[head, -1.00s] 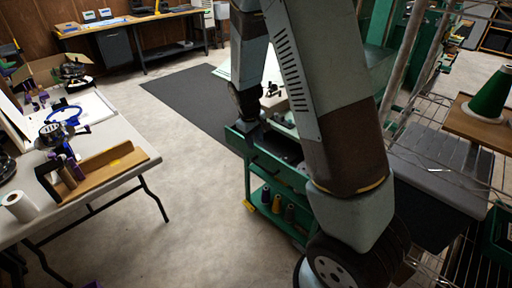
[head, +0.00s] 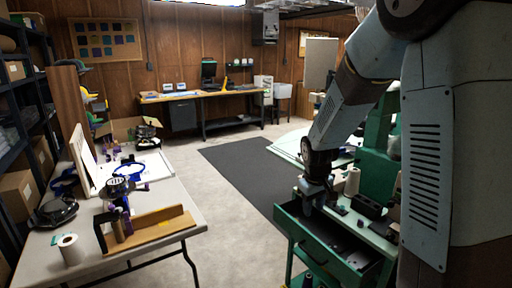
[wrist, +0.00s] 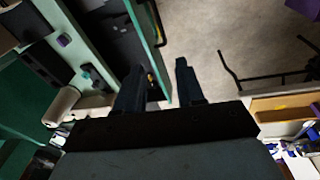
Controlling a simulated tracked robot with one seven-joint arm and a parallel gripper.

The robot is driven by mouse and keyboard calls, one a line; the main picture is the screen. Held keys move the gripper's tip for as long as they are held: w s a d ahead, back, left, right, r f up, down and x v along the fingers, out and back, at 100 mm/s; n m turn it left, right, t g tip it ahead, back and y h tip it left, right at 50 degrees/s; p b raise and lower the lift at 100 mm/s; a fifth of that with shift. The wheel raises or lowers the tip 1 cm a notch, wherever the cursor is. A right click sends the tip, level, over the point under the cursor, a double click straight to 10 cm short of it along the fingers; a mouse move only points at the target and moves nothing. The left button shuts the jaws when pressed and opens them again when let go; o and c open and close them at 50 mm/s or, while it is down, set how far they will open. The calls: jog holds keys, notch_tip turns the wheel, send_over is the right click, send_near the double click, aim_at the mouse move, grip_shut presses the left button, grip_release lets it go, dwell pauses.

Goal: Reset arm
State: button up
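My gripper (wrist: 157,68) shows its two dark fingers apart in the wrist view, with nothing between them. In the head view my gripper (head: 314,200) hangs at the end of my arm, over the left end of the green cart (head: 325,232). The fingers point down there and their tips are hard to make out. The cart has an open drawer (head: 345,262), which is dark inside. My arm reaches in from the upper right and covers much of the right side of the head view.
A white cone of thread (head: 352,181) and a dark box (head: 367,206) stand on the cart top. Bare floor and a dark mat (head: 245,172) lie between.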

jog(key=s+d+r+m+t, duration=0.2)
jog(key=s+r, duration=0.8)
jog(key=s, duration=0.1)
jog(key=s+d+r+m+t, duration=0.2)
jog(key=s+r, duration=0.8)
jog(key=s, duration=0.2)
jog(key=shift+s+d+r+m+y, duration=0.2)
jog(key=shift+s+m+y, duration=0.1)
jog(key=shift+m, duration=0.1)
